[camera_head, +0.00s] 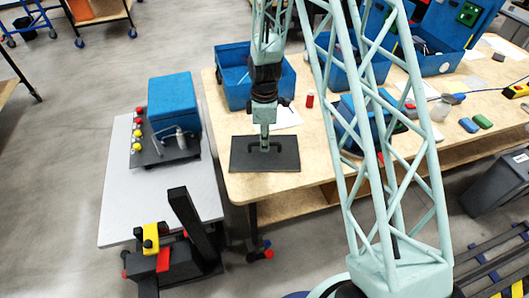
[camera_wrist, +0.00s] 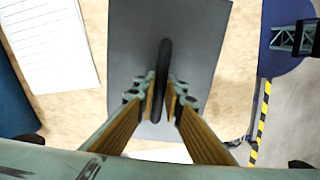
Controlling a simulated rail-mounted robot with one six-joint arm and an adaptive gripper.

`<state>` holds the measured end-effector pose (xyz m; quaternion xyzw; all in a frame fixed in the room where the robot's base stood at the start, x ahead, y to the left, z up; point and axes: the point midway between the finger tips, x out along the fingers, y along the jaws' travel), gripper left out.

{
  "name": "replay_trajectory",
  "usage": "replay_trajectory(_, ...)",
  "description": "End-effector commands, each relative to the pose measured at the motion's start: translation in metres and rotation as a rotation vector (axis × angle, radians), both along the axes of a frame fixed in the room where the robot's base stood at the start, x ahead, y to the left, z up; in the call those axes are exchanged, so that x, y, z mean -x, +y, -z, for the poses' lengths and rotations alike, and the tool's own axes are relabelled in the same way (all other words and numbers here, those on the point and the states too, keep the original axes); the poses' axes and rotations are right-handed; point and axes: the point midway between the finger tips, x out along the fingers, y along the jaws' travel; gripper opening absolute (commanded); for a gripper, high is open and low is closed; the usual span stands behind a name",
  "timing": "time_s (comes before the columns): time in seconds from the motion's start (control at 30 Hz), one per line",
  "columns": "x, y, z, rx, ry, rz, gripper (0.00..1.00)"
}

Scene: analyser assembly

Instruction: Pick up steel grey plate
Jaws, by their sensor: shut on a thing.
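The steel grey plate (camera_head: 240,155) is a dark flat rectangle at the near left corner of the wooden table. It has a raised black handle in its middle. In the wrist view the plate (camera_wrist: 205,30) lies below my gripper, with the handle (camera_wrist: 162,62) running between the fingers. My gripper (camera_head: 264,142) comes down from above over the plate. In the wrist view my gripper (camera_wrist: 163,100) has its two padded fingers closed on the handle from both sides. I cannot tell for sure whether the plate touches the table.
Blue bins (camera_head: 232,95) stand behind the plate. A red-capped item (camera_head: 309,101) and a white paper (camera_head: 287,118) are nearby; a lined sheet (camera_wrist: 48,42) shows in the wrist view. A grey side table (camera_head: 165,200) with a blue box (camera_head: 172,98) stands left, across a gap.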

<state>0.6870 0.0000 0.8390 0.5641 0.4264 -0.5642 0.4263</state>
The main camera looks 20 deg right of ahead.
Motion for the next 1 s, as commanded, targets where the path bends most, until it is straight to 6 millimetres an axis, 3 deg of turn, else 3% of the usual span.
replay_trajectory(0.47,-0.001,0.0,-0.005,0.001,-0.002,0.0,0.0)
replay_trajectory(1.0,-0.001,0.0,-0.038,0.0,-0.003,0.0,0.0)
